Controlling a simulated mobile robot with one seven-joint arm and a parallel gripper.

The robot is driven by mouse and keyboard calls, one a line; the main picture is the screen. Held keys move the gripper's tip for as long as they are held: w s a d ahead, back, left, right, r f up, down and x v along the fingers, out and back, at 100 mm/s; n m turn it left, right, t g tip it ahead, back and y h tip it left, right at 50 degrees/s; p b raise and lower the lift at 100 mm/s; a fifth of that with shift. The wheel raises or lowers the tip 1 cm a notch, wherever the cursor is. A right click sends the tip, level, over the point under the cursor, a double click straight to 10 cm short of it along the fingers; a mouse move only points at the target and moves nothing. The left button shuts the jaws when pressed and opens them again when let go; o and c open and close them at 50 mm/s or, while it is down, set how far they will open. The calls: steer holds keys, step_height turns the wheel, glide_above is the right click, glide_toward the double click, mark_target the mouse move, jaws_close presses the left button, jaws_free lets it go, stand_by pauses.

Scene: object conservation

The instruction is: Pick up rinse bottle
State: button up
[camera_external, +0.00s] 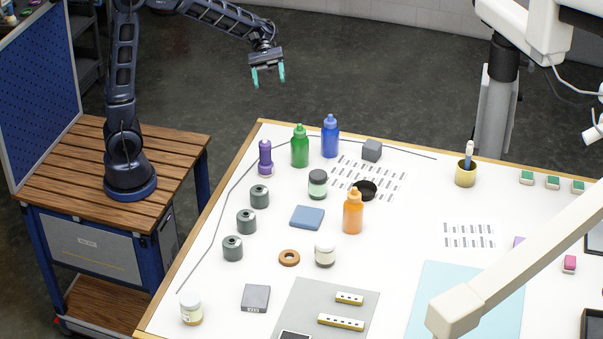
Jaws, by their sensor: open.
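My gripper (268,75) is open and empty, with teal fingers pointing down. It hangs in the air beyond the far left corner of the white table (400,250), apart from everything on it. Several bottles stand upright near the table's far left part: a green bottle (299,147), a blue bottle (330,137), an orange bottle (353,212) and a slim purple bottle (265,158). None carries a readable label, so I cannot tell which is the rinse bottle. The green and blue ones are nearest to my gripper.
Grey cylinders (247,221) stand along the left side. Jars (318,184), a grey cube (372,150), a black round piece (364,190) and a blue block (307,217) lie among the bottles. A pale beam (530,250) crosses the front right. A thin cable runs along the left edge.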

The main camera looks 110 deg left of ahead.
steer(key=w+a+f+n+t+h, duration=0.1)
steer(key=w+a+n+t, duration=0.35)
steer(key=a, duration=0.65)
glide_toward(302, 137)
steer(key=x, duration=0.9)
steer(key=shift+w+d, duration=0.2)
steer(key=shift+d, duration=0.15)
jaws_close()
